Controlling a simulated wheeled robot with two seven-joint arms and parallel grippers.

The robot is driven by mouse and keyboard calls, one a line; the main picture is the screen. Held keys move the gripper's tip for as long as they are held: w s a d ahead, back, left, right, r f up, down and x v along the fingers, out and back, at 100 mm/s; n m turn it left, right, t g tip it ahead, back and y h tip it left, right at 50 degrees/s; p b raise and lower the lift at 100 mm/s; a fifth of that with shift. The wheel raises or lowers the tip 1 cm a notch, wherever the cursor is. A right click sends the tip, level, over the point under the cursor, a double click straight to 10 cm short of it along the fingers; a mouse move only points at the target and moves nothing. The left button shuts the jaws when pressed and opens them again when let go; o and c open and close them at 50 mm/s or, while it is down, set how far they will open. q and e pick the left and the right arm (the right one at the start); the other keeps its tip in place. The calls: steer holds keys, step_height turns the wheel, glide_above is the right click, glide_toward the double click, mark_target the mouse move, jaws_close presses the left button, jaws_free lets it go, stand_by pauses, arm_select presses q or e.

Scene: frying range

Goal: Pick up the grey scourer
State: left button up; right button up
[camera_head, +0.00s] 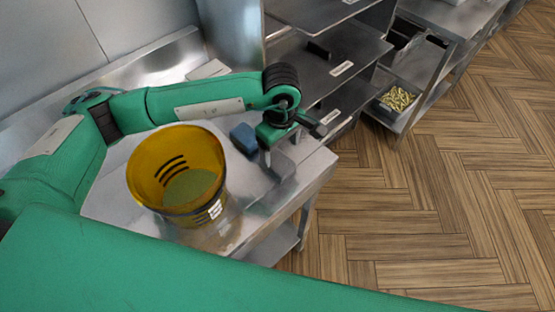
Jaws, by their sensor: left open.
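A flat grey patch that looks like the grey scourer (283,166) lies on the steel table near its right end. It is hard to tell apart from the shiny steel and the shadow around it. My left gripper (291,141) is open just above it, with one finger pointing down at its left side and the other out to the right. I cannot tell whether the fingers touch it. A blue block (243,139), like a sponge, lies left of the gripper. My right gripper is out of view.
A yellow bucket (177,172) stands on the steel table (116,203) left of the gripper, under my left arm. Steel shelves (345,48) rise behind the table's right end. A bin of yellowish pieces (397,101) sits on a low shelf. Wooden floor is clear at right.

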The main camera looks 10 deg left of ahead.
mark_target(279, 161)
arm_select(q)
steer(key=shift+s+a+f+p, duration=0.1)
steer(key=shift+s+f+p, duration=0.1)
steer(key=shift+f+p, duration=0.4)
steer(key=shift+s+a+f+p, duration=0.1)
steer(key=shift+s+f+p, duration=0.1)
steer(key=shift+f+p, duration=0.35)
step_height(279, 161, down, 3)
steer(key=shift+r, duration=0.1)
steer(key=shift+d, duration=0.1)
steer(key=shift+c, duration=0.7)
steer(key=c, duration=0.9)
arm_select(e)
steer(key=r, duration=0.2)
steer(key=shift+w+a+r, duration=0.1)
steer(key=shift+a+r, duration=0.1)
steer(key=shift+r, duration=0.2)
